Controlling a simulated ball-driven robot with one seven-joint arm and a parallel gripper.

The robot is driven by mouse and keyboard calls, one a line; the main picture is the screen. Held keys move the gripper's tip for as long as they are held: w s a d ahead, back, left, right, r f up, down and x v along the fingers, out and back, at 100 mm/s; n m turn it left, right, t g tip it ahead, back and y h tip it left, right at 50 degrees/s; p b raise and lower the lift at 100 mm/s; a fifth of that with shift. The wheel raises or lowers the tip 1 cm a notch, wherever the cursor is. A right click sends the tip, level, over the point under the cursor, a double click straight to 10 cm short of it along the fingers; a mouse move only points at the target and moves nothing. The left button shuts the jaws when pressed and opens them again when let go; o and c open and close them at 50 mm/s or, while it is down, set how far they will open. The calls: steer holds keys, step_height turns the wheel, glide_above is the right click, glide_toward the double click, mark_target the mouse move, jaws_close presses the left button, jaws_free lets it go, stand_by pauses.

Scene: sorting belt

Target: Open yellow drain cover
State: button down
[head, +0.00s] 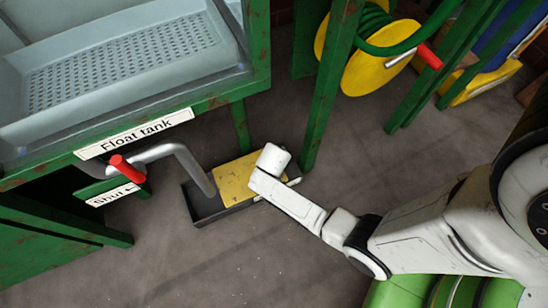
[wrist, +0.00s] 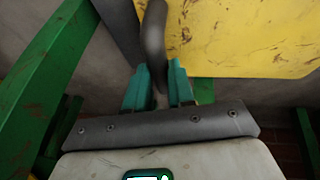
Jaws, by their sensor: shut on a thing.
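The yellow drain cover (head: 235,180) lies over part of a dark drain box (head: 208,210) on the floor in the head view; the box's left part shows dark. My gripper, in the wrist view (wrist: 161,88), has teal fingers shut on a grey curved handle (wrist: 153,40). The handle's join to the cover is unclear. The yellow cover also shows at upper right in the wrist view (wrist: 240,40). In the head view my white hand is over the cover's right end and hides the fingertips.
A grey pipe (head: 180,155) bends down into the box's left part. A red-gripped lever (head: 127,168) sits below the float tank (head: 120,60). Green posts (head: 330,85) stand behind the box, with a yellow hose reel (head: 370,65) beyond. The floor in front is clear.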

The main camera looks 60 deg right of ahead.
steer(key=s+d, duration=0.1)
steer(key=s+d+p, duration=0.1)
steer(key=d, duration=0.1)
steer(key=shift+s+d, duration=0.25)
steer(key=c, duration=1)
jaws_free()
steer(key=shift+o, duration=0.2)
steer(key=p+v, duration=0.6)
steer(key=v, duration=0.4)
steer(key=shift+a+r, duration=0.2)
steer(key=shift+r, duration=0.1)
